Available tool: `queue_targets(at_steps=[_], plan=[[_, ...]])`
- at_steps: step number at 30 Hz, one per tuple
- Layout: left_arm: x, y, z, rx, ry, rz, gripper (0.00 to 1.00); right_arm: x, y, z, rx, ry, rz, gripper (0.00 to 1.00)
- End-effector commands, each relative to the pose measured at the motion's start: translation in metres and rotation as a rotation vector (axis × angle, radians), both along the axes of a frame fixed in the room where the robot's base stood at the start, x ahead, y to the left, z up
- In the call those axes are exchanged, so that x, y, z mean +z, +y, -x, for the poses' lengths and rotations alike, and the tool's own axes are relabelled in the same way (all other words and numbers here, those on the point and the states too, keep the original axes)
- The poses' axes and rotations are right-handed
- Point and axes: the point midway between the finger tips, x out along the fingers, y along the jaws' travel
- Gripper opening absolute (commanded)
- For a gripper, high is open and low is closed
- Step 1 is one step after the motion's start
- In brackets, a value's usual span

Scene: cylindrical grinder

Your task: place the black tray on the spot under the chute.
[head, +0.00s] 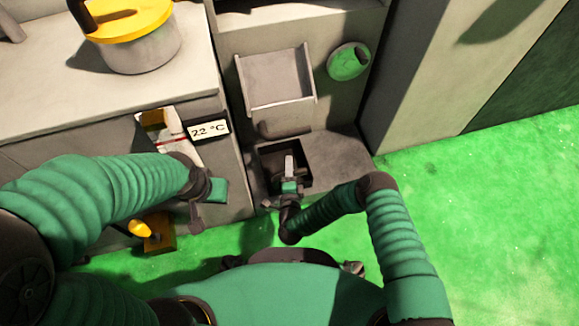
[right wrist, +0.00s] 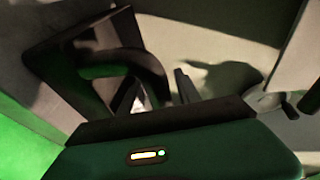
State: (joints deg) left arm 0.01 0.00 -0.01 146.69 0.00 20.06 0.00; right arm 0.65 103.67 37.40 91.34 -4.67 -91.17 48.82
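The black tray (head: 299,155) is a dark open box on the grey ledge below the sloping grey chute (head: 275,79) in the head view. Whether it rests fully flat there is hard to tell. My right gripper (head: 289,166) is at the tray, over its near part. In the right wrist view the tray (right wrist: 62,60) shows with a dark curved handle (right wrist: 135,57), and the grey fingers stand close to the handle. Whether they grip it is unclear. My left gripper (head: 214,190) is near the cabinet front, away from the tray; its fingers are not clear.
A 22 °C sign (head: 208,130) is on the cabinet at left, below a worktop with a yellow-lidded pot (head: 140,45). A yellow item (head: 158,232) is low at left. The green floor (head: 480,210) is clear at right.

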Motion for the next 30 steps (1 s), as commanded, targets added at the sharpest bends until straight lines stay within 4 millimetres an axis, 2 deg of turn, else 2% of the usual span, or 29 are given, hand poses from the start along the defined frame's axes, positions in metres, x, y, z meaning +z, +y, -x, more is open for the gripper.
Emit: queue_targets(at_steps=[11,14,18,24,30], plan=[[0.006,0.0,0.0,0.0,0.0,0.0,0.36,0.005,0.0,0.002,0.0,0.0,0.0,0.45],[0.02,0.0,0.0,0.0,0.0,0.0,0.36,0.011,0.0,0.018,0.002,0.002,0.001,0.45],[0.047,0.0,0.0,0.0,0.0,0.0,0.36,0.021,-0.002,0.054,0.003,0.005,0.001,0.45],[0.071,0.0,0.0,0.0,-0.001,0.0,0.36,0.027,-0.005,0.1,0.001,0.003,0.001,0.45],[0.076,0.0,0.0,0.0,0.0,0.0,0.36,0.026,-0.007,0.117,0.0,0.0,0.0,0.45]])
